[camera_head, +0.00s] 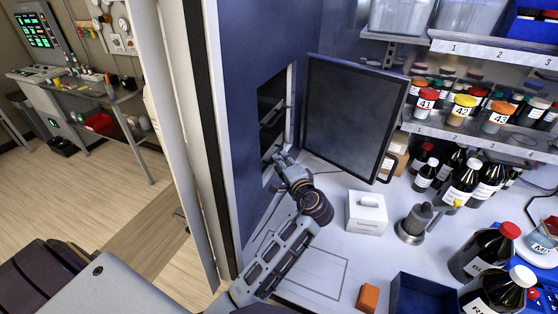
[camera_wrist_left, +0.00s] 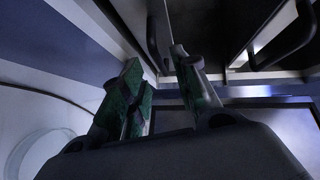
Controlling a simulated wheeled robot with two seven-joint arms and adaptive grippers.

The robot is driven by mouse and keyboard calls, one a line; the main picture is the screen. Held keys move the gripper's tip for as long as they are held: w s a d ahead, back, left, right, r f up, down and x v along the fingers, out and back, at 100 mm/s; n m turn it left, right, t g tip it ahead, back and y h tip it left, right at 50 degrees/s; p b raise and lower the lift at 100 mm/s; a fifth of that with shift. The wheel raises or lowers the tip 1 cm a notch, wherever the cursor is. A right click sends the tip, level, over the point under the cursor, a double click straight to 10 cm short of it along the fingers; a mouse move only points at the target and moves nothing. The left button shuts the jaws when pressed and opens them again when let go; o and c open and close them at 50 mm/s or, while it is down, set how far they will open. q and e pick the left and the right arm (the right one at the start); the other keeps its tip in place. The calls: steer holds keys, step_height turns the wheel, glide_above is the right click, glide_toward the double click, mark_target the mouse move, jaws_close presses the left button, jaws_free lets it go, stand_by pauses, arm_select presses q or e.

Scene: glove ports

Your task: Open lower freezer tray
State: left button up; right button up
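The freezer opening (camera_head: 272,110) is in the blue wall, and its dark door (camera_head: 345,112) stands swung open to the right. Dark trays inside are partly seen; I cannot tell the lower one clearly in the head view. My left gripper (camera_head: 279,158) is at the lower part of the opening. In the left wrist view its two green-padded fingers (camera_wrist_left: 157,58) are apart with nothing seen between the pads. A dark curved handle (camera_wrist_left: 153,38) shows beyond the fingertips; contact cannot be told. Another dark handle (camera_wrist_left: 287,42) is at upper right. My right gripper is not in view.
A white box (camera_head: 366,213) and a grey stand (camera_head: 413,224) are on the white counter right of my left arm. An orange block (camera_head: 367,298), a blue bin (camera_head: 422,294) and brown bottles (camera_head: 484,252) are nearer. Shelves with jars are at right.

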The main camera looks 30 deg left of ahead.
arm_select(q)
steer(key=shift+x, duration=1.6)
jaws_close()
